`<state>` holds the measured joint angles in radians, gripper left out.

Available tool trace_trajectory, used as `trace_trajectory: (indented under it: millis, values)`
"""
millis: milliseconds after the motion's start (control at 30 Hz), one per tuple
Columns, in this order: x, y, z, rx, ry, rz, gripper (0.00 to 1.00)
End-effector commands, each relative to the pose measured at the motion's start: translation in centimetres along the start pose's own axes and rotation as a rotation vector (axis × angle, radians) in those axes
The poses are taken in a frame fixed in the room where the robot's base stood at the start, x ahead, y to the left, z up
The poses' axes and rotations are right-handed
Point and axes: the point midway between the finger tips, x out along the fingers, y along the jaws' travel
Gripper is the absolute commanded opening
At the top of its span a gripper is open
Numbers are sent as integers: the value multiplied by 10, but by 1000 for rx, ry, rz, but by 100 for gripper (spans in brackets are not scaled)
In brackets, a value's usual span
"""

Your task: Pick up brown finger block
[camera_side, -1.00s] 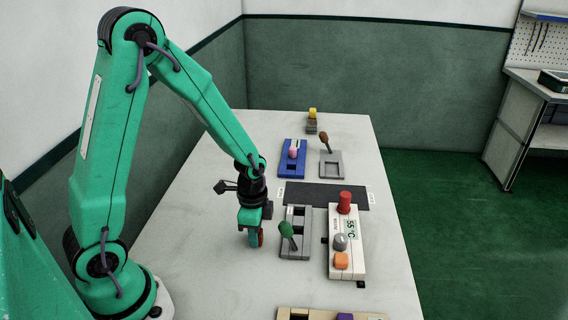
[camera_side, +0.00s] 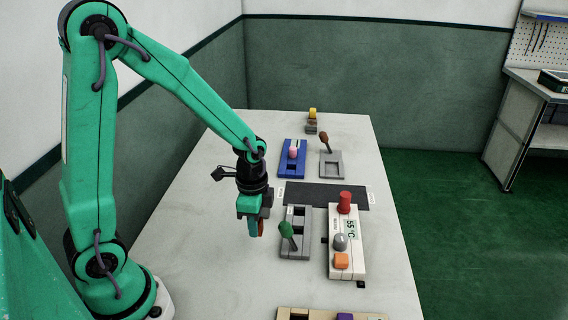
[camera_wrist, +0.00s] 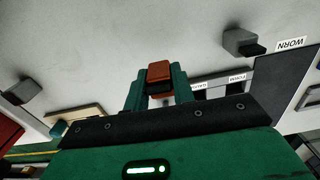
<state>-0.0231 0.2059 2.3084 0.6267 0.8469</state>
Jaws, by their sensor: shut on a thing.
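The brown finger block (camera_wrist: 159,71) shows orange-brown in the wrist view, between the two green fingers of my gripper (camera_wrist: 158,88). The fingers are shut on it, one on each side. In the side view my gripper (camera_side: 254,226) points down, and a reddish-brown part of the block (camera_side: 261,228) shows at its tips. The rest of the block is hidden by the fingers.
A dark mat (camera_side: 325,194) lies behind. The table's left side (camera_side: 190,230) is clear.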

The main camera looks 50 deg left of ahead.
Motion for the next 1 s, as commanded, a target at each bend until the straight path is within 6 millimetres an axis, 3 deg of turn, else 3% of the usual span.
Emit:
trace_trajectory:
  millis: [500, 733, 1000]
  values:
    - [-48, 76, -27, 4, 2, -1, 0]
    - [-59, 93, -33, 2, 1, 0, 0]
    - [-62, 99, -34, -1, 0, 0, 0]
